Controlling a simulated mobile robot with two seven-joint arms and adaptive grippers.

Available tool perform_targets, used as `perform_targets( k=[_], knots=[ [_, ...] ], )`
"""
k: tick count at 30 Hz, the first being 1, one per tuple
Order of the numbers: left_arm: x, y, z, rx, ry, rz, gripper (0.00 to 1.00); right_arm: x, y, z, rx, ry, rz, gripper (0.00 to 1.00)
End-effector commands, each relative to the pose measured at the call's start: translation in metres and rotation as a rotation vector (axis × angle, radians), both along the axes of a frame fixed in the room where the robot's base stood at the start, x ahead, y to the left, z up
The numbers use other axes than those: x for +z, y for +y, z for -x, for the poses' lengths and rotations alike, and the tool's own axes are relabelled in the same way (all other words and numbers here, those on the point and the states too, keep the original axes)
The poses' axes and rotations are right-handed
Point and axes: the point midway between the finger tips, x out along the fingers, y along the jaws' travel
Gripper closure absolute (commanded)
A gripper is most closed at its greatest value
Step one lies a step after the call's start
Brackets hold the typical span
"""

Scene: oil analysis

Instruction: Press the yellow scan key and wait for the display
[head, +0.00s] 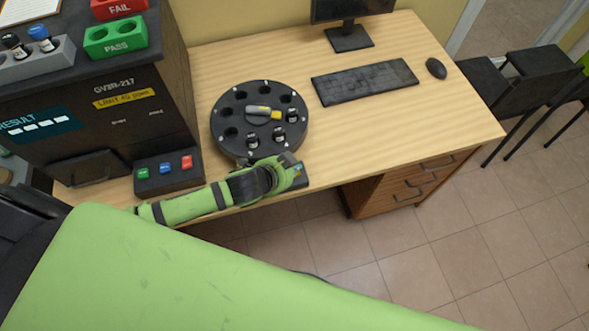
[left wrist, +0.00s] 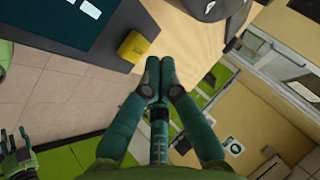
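The yellow key (left wrist: 132,46) shows in the left wrist view as a yellow block at the edge of a dark surface, just beyond my fingertips. My left gripper (left wrist: 159,78) has its two fingers together with nothing between them, apart from the yellow key in the picture. In the head view my left gripper (head: 297,171) is at the desk's front edge, where the arm hides most of what is beside it. The analyser's RESULT display (head: 40,126) is lit with several white blocks. My right gripper (left wrist: 14,155) shows at the left wrist view's edge, fingers apart, empty.
A round black carousel (head: 222,140) with several vials stands just behind my left gripper. A box with green, blue and red keys (head: 168,181) is left of it. A keyboard (head: 364,82) and mouse (head: 436,68) lie further right. The desk's right front is clear.

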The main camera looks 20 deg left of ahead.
Motion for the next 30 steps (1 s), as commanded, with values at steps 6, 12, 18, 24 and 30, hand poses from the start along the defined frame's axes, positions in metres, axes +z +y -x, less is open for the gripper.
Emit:
perform_targets(
  k=[6, 12, 18, 24, 30],
  knots=[
    [0.0000, 0.0001, 0.0000, 0.000, 0.000, 0.000, 1.00, 0.0000, 0.0000, -0.0002, 0.000, 0.000, 0.000, 0.60],
    [-0.0010, 0.0001, 0.0000, 0.000, 0.000, 0.000, 1.00, -0.0003, 0.0002, -0.0003, 0.000, 0.000, 0.000, 0.60],
    [-0.0076, 0.0001, 0.0000, 0.001, 0.000, -0.001, 1.00, -0.0016, 0.0002, -0.0003, 0.000, 0.000, 0.000, 0.60],
    [-0.0085, 0.0001, -0.0001, 0.001, -0.001, 0.000, 1.00, -0.0015, 0.0004, -0.0004, 0.000, 0.000, 0.000, 0.60],
    [-0.0088, 0.0000, -0.0001, 0.000, 0.000, 0.000, 1.00, -0.0016, 0.0005, -0.0004, 0.000, -0.001, -0.001, 0.60]
  ],
)
